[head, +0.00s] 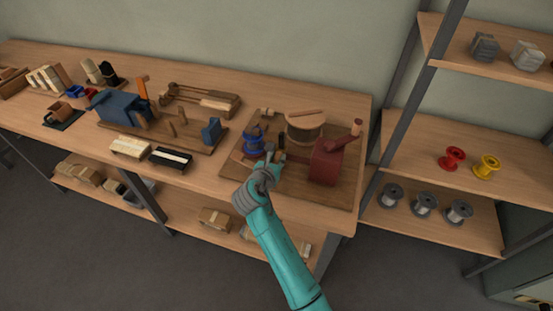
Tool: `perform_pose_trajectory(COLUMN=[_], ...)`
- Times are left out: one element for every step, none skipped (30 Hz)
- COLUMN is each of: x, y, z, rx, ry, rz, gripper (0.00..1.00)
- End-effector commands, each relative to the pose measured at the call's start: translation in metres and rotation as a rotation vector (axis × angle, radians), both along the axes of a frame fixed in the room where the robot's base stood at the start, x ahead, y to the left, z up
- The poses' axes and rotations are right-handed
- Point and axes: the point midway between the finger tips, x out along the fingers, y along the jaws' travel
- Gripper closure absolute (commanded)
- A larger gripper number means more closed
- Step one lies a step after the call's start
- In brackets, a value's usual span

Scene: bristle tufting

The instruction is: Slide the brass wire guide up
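My gripper (271,151) is over the right-hand wooden board (310,193) on the workbench. It is between a blue spool (253,142) on its left and a dark red machine block with a crank (325,162) on its right. A large wooden-topped drum (306,127) stands behind it. I cannot make out the brass wire guide. It may be hidden by my gripper or too small to tell. The gripper's fingers are small and dark here, so I cannot see whether they are open, shut or touching anything.
A blue vise-like machine (117,108) is on another board to the left. Brush blocks (130,147) lie along the bench front. A rack at right holds red (452,159) and yellow (487,167) spools and several grey spools (424,205). Its post (405,115) stands beside the bench.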

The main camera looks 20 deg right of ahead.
Motion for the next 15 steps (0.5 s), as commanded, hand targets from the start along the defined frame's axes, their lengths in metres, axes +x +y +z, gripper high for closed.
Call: perform_pose_trajectory(x=[0.0,0.0,0.0,0.0,0.0,0.0,0.0,0.0,0.0,0.0,0.001,0.0,0.0,0.0,0.0], y=[0.0,0.0,0.0,0.0,0.0,0.0,0.0,0.0,0.0,0.0,0.0,0.0,0.0,0.0,0.0], z=[0.0,0.0,0.0,0.0,0.0,0.0,0.001,0.002,0.005,0.008,0.012,0.017,0.022,0.027,0.031], rx=[0.0,0.0,0.0,0.0,0.0,0.0,0.0,0.0,0.001,0.001,0.001,0.0,0.0,0.001,0.0], ry=[0.0,0.0,0.0,0.0,0.0,0.0,0.0,-0.001,-0.002,-0.003,-0.003,-0.003,-0.004,-0.005,-0.003], rz=[0.0,0.0,0.0,0.0,0.0,0.0,0.0,0.0,-0.001,0.0,-0.001,-0.001,-0.001,-0.002,-0.001], gripper=[1.0,1.0,1.0,1.0,1.0,1.0,1.0,1.0,1.0,1.0,1.0,1.0,1.0,1.0,1.0])
